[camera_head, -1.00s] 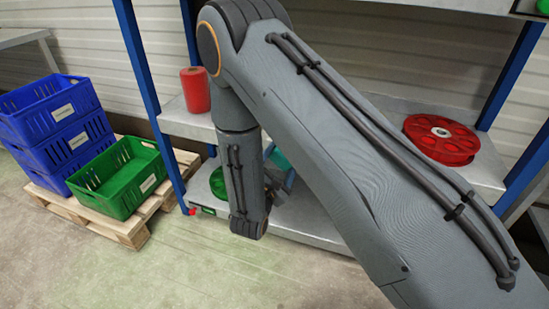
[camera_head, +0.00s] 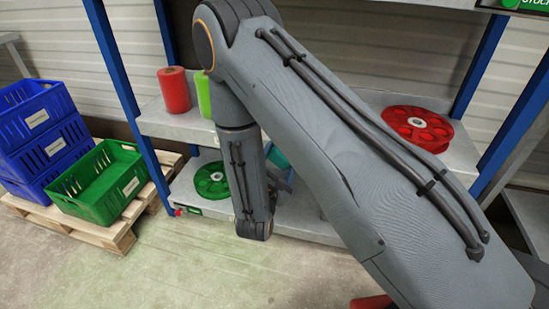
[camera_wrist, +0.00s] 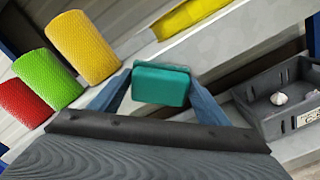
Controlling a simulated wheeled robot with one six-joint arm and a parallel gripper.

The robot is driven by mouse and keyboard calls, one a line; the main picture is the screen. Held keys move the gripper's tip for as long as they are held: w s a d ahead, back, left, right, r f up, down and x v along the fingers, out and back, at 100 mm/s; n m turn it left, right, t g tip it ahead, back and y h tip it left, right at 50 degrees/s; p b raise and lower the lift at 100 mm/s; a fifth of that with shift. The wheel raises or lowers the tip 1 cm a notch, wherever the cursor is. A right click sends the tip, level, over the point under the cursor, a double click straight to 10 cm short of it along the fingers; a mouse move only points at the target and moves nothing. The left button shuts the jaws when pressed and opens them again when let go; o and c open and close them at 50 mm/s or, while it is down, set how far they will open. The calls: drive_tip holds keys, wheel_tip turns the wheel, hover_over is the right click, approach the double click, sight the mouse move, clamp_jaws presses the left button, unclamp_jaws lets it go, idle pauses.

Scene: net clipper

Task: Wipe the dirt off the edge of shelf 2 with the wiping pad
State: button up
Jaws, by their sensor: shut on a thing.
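My gripper (camera_wrist: 160,84) shows in the wrist view with its two blue fingers shut on the teal wiping pad (camera_wrist: 161,86). In the head view my arm hides most of the gripper; a small teal patch (camera_head: 279,159) shows behind the arm. The blue-posted rack has a middle grey shelf (camera_head: 163,124) and a lower grey shelf (camera_head: 300,215). I cannot tell which is shelf 2. No dirt is clearly visible on an edge, and I cannot tell whether the pad touches a shelf.
Red (camera_wrist: 25,106), green (camera_wrist: 48,77) and yellow (camera_wrist: 83,46) rolls stand left of the pad in the wrist view. A dark grey bin (camera_wrist: 268,118) holding a white bulb is right. A red reel (camera_head: 418,126) and green reel (camera_head: 211,180) lie on shelves. Crates (camera_head: 98,185) stand on a pallet left.

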drive_tip(key=s+d+p, duration=0.2)
drive_tip(key=s+d, duration=0.1)
drive_tip(key=d, duration=0.7)
drive_tip(key=shift+s, duration=0.3)
idle(0.5)
drive_tip(key=shift+a, duration=0.1)
drive_tip(key=shift+w+a, duration=0.45)
drive_tip(key=shift+a, duration=0.7)
drive_tip(key=shift+w+a, duration=0.45)
drive_tip(key=shift+a, duration=0.7)
drive_tip(key=shift+w+a, duration=0.45)
drive_tip(key=shift+a, duration=0.7)
drive_tip(key=shift+w+a, duration=0.25)
drive_tip(key=shift+a, duration=0.65)
drive_tip(key=shift+w+a, duration=0.25)
drive_tip(key=shift+a, duration=0.6)
drive_tip(key=shift+w+a+r+b, duration=0.1)
drive_tip(key=shift+w+a+b, duration=0.25)
drive_tip(key=shift+a, duration=0.55)
drive_tip(key=shift+w+a+b, duration=0.1)
drive_tip(key=shift+w+a, duration=0.4)
drive_tip(key=shift+a, duration=0.4)
drive_tip(key=a, duration=0.1)
drive_tip(key=w+a, duration=0.1)
drive_tip(key=a, duration=0.1)
drive_tip(key=shift+b, duration=0.3)
